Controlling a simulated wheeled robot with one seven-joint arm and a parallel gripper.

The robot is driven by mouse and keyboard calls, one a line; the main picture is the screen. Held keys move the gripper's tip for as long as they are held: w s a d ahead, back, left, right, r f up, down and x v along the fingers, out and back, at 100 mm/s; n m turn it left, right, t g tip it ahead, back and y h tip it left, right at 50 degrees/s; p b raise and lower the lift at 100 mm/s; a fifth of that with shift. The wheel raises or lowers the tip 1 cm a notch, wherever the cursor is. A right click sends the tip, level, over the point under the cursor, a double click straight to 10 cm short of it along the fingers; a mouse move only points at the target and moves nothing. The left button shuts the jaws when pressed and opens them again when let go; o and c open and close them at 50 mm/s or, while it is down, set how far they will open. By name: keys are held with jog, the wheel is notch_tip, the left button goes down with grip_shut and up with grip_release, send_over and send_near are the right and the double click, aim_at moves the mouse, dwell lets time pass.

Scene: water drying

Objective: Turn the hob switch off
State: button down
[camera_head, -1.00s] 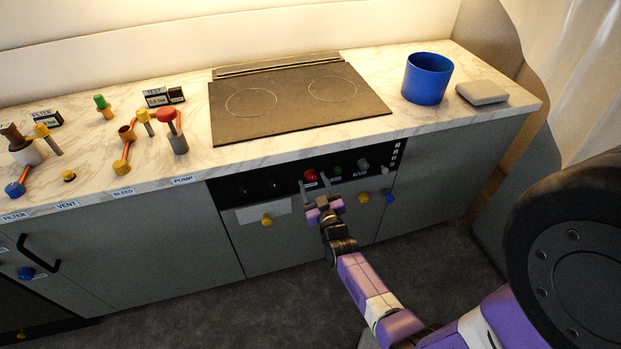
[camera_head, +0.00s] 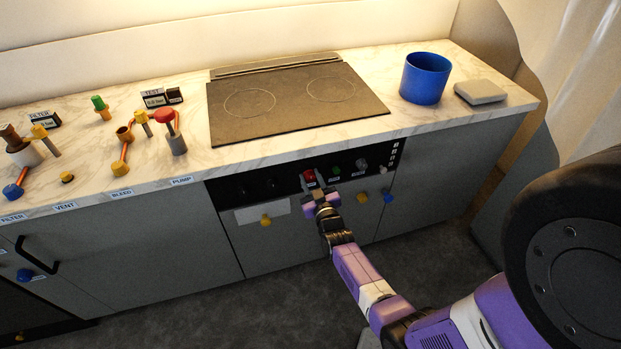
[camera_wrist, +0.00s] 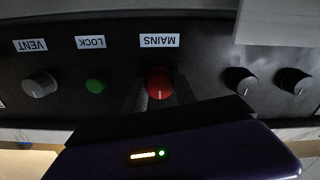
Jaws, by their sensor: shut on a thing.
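The black control panel (camera_head: 235,188) is on the cabinet front below the hob (camera_head: 290,98). Its red knob (camera_head: 308,176) also shows in the wrist view (camera_wrist: 159,82), upside down, beside a label reading MAINS. My gripper (camera_head: 311,182) reaches up to the panel from below. In the wrist view its fingers (camera_wrist: 161,92) sit on both sides of the red knob, shut on it. The knob's lower part is partly hidden by my gripper. No label reading hob is legible.
In the wrist view, a green button (camera_wrist: 96,85) labelled LOCK and a grey knob (camera_wrist: 40,84) labelled VENT are left of the red knob; two black knobs (camera_wrist: 241,80) are right. A blue pot (camera_head: 426,80) and several tools stand on the counter (camera_head: 225,158).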

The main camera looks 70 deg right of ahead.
jog(key=m+b, duration=0.3)
jog(key=m, duration=0.1)
jog(key=shift+f, duration=0.2)
jog(key=m+b, duration=0.3)
jog(key=m, duration=0.2)
jog(key=m+b, duration=0.2)
jog(key=m, duration=0.2)
jog(key=shift+r+m, duration=0.1)
jog(key=shift+m, duration=0.2)
jog(key=shift+m+b, duration=0.55)
jog(key=shift+m, duration=1.55)
jog(key=c, duration=1)
grip_release()
